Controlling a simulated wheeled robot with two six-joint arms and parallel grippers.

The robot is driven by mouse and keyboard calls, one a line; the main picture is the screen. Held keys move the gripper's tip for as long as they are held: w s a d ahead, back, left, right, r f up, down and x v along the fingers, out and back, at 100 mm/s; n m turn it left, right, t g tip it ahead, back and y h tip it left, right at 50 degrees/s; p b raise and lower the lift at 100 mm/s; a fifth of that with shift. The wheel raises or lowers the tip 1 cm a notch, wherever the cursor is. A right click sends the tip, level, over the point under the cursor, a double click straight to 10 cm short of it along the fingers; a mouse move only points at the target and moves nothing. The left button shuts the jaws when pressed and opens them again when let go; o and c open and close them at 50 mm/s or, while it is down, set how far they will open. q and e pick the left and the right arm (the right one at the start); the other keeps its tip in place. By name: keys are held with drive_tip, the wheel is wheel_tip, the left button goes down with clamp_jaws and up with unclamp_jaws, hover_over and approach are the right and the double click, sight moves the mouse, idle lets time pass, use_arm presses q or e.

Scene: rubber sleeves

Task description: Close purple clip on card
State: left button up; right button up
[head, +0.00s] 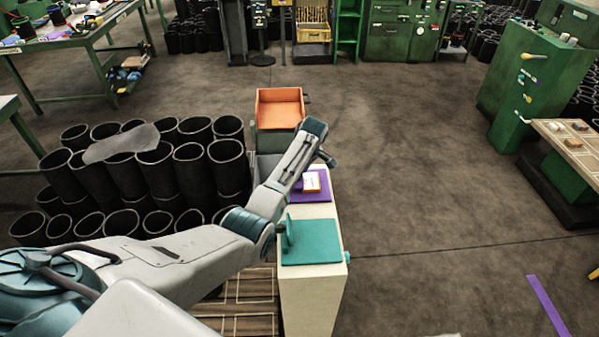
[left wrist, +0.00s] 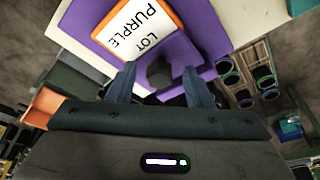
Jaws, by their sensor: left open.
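A purple board (head: 318,197) lies on the white counter, with an orange-edged white card (head: 311,182) on it. In the left wrist view the card (left wrist: 140,27) reads "LOT PURPLE" and lies on the purple board (left wrist: 205,38). My left gripper (left wrist: 158,71) is open, with one fingertip on each side of the clip in the picture. I cannot tell whether they touch it. My right gripper is out of view.
A teal board (head: 318,243) with an upright teal clip (head: 288,237) lies nearer on the counter (head: 312,292). An orange tray (head: 280,110) stands beyond it. Black rubber sleeves (head: 125,180) are stacked on the left. The floor to the right is open.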

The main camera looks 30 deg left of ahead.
use_arm(q)
drive_tip(key=b+v, duration=0.3)
drive_tip(key=v, duration=0.7)
drive_tip(key=shift+r+b, duration=0.3)
drive_tip(key=shift+r, duration=0.1)
